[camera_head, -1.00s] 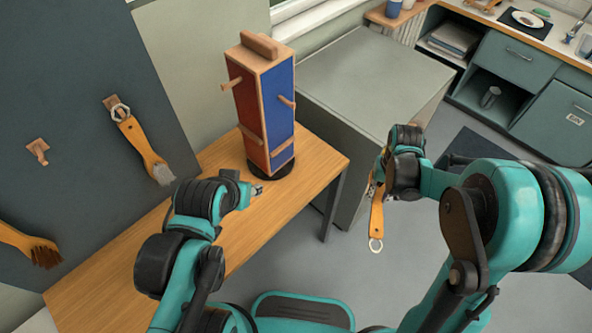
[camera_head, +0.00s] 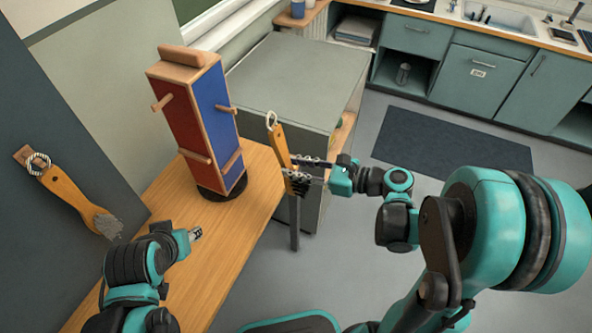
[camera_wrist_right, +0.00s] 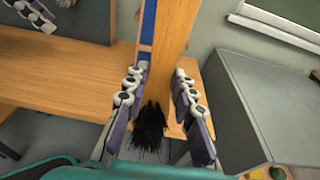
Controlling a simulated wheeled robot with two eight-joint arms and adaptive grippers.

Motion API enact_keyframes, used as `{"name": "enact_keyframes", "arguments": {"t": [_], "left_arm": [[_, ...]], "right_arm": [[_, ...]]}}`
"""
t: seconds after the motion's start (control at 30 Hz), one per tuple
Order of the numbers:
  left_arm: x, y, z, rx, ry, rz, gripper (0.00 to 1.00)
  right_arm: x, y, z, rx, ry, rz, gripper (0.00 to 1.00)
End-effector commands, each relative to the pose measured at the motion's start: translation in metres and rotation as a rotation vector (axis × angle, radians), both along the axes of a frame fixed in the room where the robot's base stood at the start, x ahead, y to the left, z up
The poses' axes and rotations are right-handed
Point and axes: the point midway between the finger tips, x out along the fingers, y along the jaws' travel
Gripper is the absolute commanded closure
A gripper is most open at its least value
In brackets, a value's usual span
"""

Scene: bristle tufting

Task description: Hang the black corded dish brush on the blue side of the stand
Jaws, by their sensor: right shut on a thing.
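The stand (camera_head: 187,70) stands upright on the wooden table, its red side on the left and its blue side (camera_head: 212,92) on the right. A peg (camera_head: 227,109) sticks out high on the blue side and another shows lower down. My right gripper (camera_head: 303,172) is shut on the black-bristled brush (camera_head: 281,147), right of the stand and apart from it. The brush is nearly upright, with its cord loop at the top and black bristles below. In the right wrist view its bristles (camera_wrist_right: 150,130) show between the fingers. My left gripper (camera_head: 195,234) is over the table, its fingers too small to judge.
A grey-bristled brush (camera_head: 72,193) hangs by its loop on the dark board (camera_head: 40,110) at left. A grey cabinet (camera_head: 290,80) stands behind the held brush. The table (camera_head: 235,225) has bare room in front of the stand.

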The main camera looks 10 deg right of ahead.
Motion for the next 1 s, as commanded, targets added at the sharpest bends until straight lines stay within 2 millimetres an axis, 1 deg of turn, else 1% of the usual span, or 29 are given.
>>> {"name": "enact_keyframes", "arguments": {"t": [0.17, 1.0], "left_arm": [[0.000, 0.000, 0.000, 0.000, 0.000, 0.000, 0.60], [0.000, 0.000, -0.005, 0.000, 0.000, 0.000, 0.60]], "right_arm": [[0.005, 0.007, 0.000, 0.000, -0.001, 0.001, 1.00], [0.041, 0.057, -0.009, -0.001, -0.002, 0.006, 1.00]]}}
